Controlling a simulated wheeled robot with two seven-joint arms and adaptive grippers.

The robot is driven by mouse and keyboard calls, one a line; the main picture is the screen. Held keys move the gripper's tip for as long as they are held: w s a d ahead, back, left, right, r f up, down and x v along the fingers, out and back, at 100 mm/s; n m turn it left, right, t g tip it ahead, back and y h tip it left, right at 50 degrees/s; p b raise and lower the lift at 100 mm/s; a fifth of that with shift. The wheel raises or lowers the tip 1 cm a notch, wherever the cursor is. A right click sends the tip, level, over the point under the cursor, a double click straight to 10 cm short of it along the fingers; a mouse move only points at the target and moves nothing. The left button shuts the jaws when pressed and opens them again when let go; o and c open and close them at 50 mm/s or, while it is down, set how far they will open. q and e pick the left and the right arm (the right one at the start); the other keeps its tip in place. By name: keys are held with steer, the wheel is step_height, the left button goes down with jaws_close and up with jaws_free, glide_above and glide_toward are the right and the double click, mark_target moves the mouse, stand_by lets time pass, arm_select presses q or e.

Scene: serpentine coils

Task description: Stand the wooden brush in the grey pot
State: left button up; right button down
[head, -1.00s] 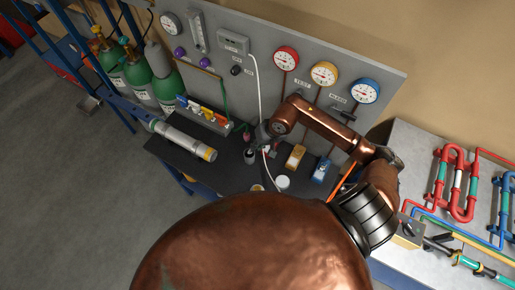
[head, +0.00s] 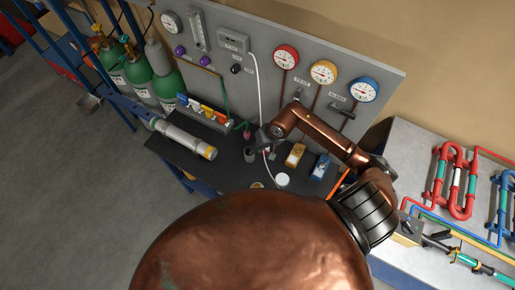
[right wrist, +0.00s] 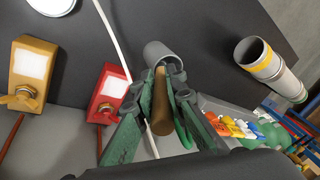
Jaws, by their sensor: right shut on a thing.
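The wooden brush (right wrist: 160,105) shows as a brown handle between the green fingers of my right gripper (right wrist: 163,88) in the right wrist view. The gripper is shut on it. The grey pot (right wrist: 165,53) is just beyond the fingertips, and the brush's far end overlaps it in the picture. I cannot tell whether that end is inside the pot or above it. In the head view, the grey pot (head: 250,155) stands on the dark bench, just left of my right gripper (head: 263,140). The brush is too small to make out there. My left gripper is not in view.
The dark bench (head: 228,174) holds a grey cylinder with a yellow band (head: 186,138), a white round lid (head: 282,180), and yellow (head: 295,155) and blue (head: 320,167) boxes. A red box (right wrist: 106,88) and a white hose (right wrist: 110,35) are close to the gripper. A gauge panel (head: 260,72) stands behind.

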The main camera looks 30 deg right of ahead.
steer(key=shift+f, duration=0.2)
steer(key=c, duration=2)
jaws_free()
steer(key=shift+o, duration=0.2)
steer(key=shift+r, duration=0.1)
steer(key=shift+r+p, duration=0.35)
steer(key=shift+p, duration=0.05)
steer(key=shift+r+p, duration=0.35)
steer(key=shift+p, duration=0.05)
steer(key=b+v, duration=0.3)
steer(key=v, duration=0.8)
steer(key=shift+r, duration=0.25)
steer(key=shift+s, duration=0.15)
